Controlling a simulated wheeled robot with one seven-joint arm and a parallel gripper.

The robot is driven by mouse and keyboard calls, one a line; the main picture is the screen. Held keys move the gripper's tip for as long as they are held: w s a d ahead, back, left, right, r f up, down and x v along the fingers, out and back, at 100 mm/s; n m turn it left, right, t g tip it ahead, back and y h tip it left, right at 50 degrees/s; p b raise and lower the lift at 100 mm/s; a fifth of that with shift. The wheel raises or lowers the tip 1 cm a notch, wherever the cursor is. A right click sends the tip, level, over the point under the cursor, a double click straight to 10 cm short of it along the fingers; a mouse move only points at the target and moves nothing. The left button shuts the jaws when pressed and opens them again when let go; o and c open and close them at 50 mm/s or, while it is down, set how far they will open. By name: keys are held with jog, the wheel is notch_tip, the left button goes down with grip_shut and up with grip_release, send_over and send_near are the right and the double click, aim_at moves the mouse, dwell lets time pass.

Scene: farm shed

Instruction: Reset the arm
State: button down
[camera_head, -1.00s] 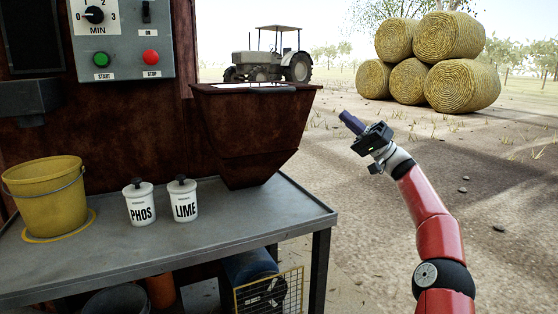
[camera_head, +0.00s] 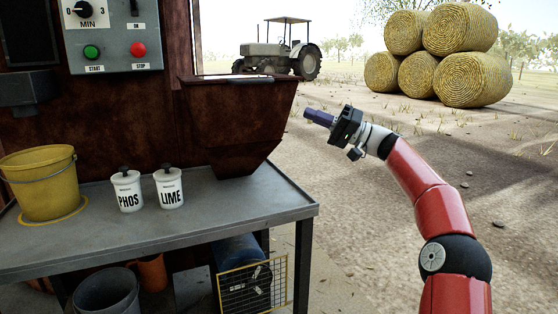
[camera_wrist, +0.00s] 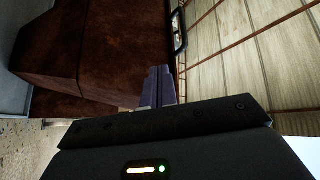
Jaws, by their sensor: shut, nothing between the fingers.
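My gripper (camera_head: 308,114) is held in the air to the right of the rusty hopper (camera_head: 238,115), apart from it in the head view. Its purple fingers point left toward the hopper and are closed together with nothing between them. In the wrist view, the fingers (camera_wrist: 160,84) show pressed together, with the hopper's rusty side (camera_wrist: 110,45) beyond them. My red arm reaches in from the lower right, bent at the black joint.
The grey table (camera_head: 230,205) holds a yellow bucket (camera_head: 42,185), a PHOS jar (camera_head: 128,190) and a LIME jar (camera_head: 169,188). A control panel (camera_head: 112,35) hangs above. Hay bales (camera_head: 430,55) and a tractor (camera_head: 277,48) stand far behind. Open dirt ground lies right of the table.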

jog(key=s+a+f+h, duration=0.4)
jog(key=s+a+h, duration=0.15)
jog(key=a, duration=0.55)
jog(key=s+a+f+m+h, duration=0.2)
jog(key=s+f+h, duration=0.45)
jog(key=s, duration=0.35)
jog(key=s+d+f+m+t+h, duration=0.1)
jog(key=s+d+f+h, duration=0.2)
jog(key=s+d+f, duration=0.45)
jog(key=s+d+f+m+h, duration=0.1)
jog(key=s+d+f+h, duration=0.3)
jog(key=s, duration=0.7)
jog(key=s+d+f+m+t+h, duration=0.1)
jog(key=s+d+f+h, duration=0.2)
jog(key=s+d+f, duration=0.45)
notch_tip(320, 180, up, 15)
jog(key=s+p, duration=0.2)
jog(key=p, duration=1.1)
jog(key=shift+d+p, duration=0.15)
jog(key=shift+p, duration=0.2)
